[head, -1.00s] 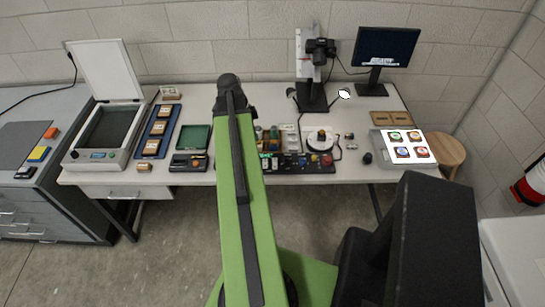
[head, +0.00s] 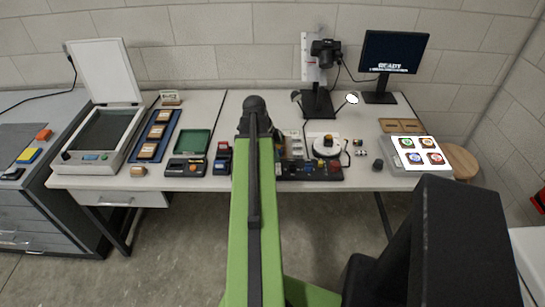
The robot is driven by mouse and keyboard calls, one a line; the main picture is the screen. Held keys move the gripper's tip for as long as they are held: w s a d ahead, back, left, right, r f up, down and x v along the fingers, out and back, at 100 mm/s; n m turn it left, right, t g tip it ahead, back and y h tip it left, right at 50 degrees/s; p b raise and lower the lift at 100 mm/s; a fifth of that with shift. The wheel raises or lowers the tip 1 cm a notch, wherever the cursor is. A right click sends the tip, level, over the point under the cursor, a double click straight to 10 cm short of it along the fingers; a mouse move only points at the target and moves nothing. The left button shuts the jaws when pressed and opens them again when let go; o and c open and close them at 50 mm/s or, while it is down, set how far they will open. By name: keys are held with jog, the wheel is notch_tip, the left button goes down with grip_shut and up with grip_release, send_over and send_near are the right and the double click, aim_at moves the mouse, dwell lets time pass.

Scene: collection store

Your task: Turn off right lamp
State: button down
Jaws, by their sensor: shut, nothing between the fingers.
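The right lamp (head: 352,99) is a small head on a thin arm at the right side of the copy stand (head: 318,103). It shows bright white, so it looks lit. The left lamp (head: 296,97) on the other side is dark. A black control panel (head: 312,172) with several coloured buttons and knobs lies at the front edge of the bench, below the stand. My green arm link crosses the middle of the view and covers part of the bench and perhaps the panel's left end. My gripper is not visible.
A camera (head: 325,51) sits on the stand and a monitor (head: 390,62) stands to its right. A white turntable (head: 327,146), a light box (head: 397,159) with several coloured discs, a green tray (head: 193,142) and an open scanner (head: 101,138) occupy the bench (head: 225,104). A stool (head: 461,160) stands at right.

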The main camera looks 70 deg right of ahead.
aim_at(278, 169)
notch_tip(278, 169, down, 3)
jog(key=shift+w+d+r+b, duration=0.1)
jog(key=shift+d+r+b, duration=0.05)
jog(key=shift+b, duration=0.5)
jog(key=shift+r, duration=0.1)
jog(key=shift+w+d+f+b, duration=0.15)
jog(key=shift+d+f+b, duration=0.25)
jog(key=shift+f+b, duration=0.3)
jog(key=shift+r, duration=0.25)
jog(key=shift+a, duration=0.1)
